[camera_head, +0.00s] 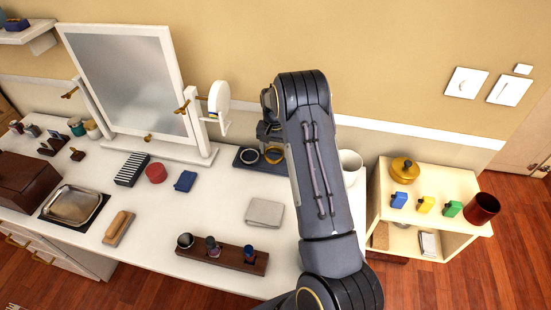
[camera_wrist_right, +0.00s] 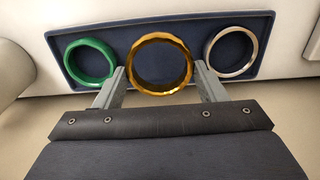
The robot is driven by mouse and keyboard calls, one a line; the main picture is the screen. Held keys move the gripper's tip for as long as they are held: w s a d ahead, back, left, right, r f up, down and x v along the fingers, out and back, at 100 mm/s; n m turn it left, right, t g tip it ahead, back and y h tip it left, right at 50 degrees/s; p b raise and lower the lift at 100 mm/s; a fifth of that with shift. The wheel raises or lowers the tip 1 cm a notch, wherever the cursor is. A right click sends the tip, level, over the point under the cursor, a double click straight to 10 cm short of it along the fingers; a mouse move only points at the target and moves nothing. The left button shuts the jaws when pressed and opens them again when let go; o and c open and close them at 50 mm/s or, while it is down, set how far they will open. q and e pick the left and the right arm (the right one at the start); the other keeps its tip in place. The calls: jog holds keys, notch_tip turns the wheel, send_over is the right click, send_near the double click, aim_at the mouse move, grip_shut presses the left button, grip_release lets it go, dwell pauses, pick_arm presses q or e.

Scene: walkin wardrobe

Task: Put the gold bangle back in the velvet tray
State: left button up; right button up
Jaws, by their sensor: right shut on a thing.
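The gold bangle (camera_wrist_right: 136,62) is between the two fingers of my right gripper (camera_wrist_right: 160,78), which is shut on it. In the head view the gold bangle (camera_head: 274,161) shows over the right part of the dark blue velvet tray (camera_head: 240,164). In the wrist view the tray (camera_wrist_right: 115,36) lies behind it, with a green bangle (camera_wrist_right: 90,61) on the left and a silver bangle (camera_wrist_right: 233,53) on the right. The gold bangle lines up with the middle between them. I cannot tell whether it touches the tray. My arm hides part of the tray in the head view. My left gripper is not in view.
A folded grey cloth (camera_head: 264,212) and a wooden holder with bottles (camera_head: 225,256) lie nearer. A white cup (camera_head: 351,165) stands just right of my arm.

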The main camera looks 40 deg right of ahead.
jog(key=shift+w+d+f, duration=0.1)
jog(key=shift+d+f, duration=0.15)
jog(key=shift+f, duration=0.15)
jog(key=shift+w+d+f+b, duration=0.1)
jog(key=shift+f+b, duration=0.7)
jog(key=shift+f, duration=0.75)
jog(key=shift+f, duration=0.15)
jog(key=o, duration=0.8)
